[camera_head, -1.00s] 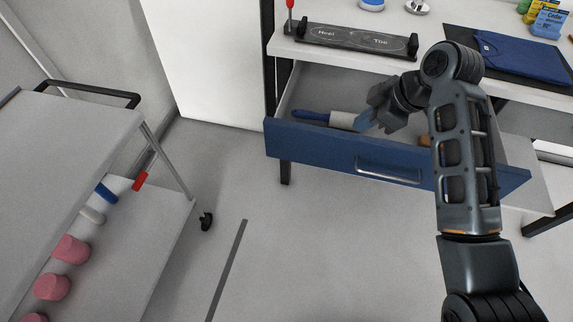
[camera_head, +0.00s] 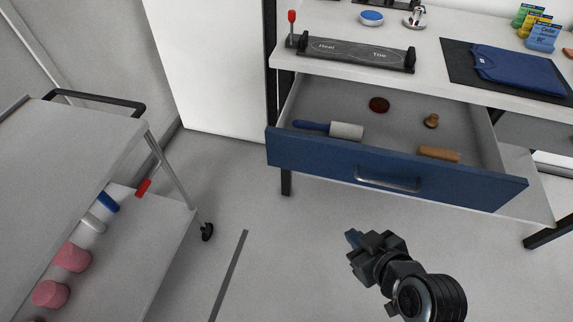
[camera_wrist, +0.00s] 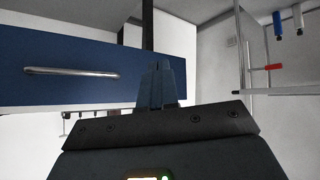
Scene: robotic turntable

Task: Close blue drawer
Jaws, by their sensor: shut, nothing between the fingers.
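The blue drawer (camera_head: 335,162) stands pulled out below the white tabletop in the head view. Its silver handle (camera_head: 388,184) is on the front face. Inside lie a lint roller (camera_head: 346,130) with a blue grip, a tan block (camera_head: 438,154), a small brown knob (camera_head: 431,121) and a dark round item (camera_head: 379,104). My gripper (camera_head: 351,236) is shut and empty, in front of and below the drawer front, apart from it. In the wrist view the blue front (camera_wrist: 60,95) with its handle (camera_wrist: 72,72) shows left of my shut fingers (camera_wrist: 162,70).
A grey cart (camera_head: 60,150) with pink rolls (camera_head: 72,257) on its lower shelf stands at the left. A shoe-measuring bar (camera_head: 355,52) and a folded blue garment (camera_head: 520,68) lie on the tabletop. The floor between cart and drawer is clear.

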